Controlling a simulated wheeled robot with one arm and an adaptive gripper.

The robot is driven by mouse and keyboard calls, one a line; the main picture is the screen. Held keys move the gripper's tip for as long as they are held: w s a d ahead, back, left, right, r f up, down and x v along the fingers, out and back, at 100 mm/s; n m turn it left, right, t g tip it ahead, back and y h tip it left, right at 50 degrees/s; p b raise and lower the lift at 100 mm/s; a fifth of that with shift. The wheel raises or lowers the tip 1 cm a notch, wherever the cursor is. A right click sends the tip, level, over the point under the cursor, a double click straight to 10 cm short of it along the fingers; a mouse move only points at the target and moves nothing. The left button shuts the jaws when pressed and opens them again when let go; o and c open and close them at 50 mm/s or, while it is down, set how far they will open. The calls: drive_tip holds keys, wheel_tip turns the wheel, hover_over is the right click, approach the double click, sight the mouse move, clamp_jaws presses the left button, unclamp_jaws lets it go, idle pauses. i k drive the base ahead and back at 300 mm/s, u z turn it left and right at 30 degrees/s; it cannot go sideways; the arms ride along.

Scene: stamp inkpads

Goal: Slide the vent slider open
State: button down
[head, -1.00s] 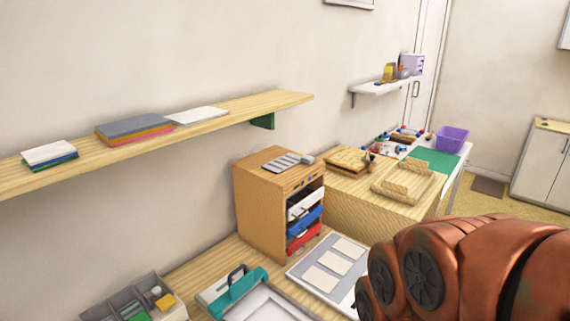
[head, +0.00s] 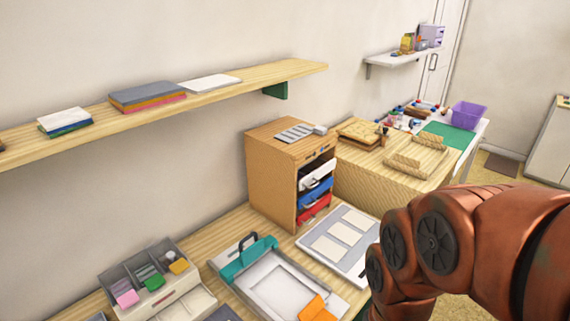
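A wooden cabinet (head: 268,180) stands on the bench in the middle of the head view, with white, blue and red drawers in its open side. On its top lies a grey slatted vent (head: 296,133). A small grey block (head: 320,129) sits at the vent's right end; it may be the slider, but it is too small to be sure. I cannot tell how far the vent is open. My arm comes in from the right, in front of and apart from the cabinet. My gripper is out of view.
A wall shelf (head: 230,83) with paper stacks runs behind and above the cabinet. A teal-barred tray (head: 235,272), a grey board with pale cards (head: 357,221) and a compartment box (head: 120,277) with coloured pads lie on the bench. A wooden block table (head: 365,175) stands right of the cabinet.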

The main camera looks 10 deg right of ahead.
sight(292, 134)
drive_tip(key=u, duration=2.4)
drive_tip(key=k, duration=0.75)
drive_tip(key=z, duration=1.05)
drive_tip(key=i, duration=0.5)
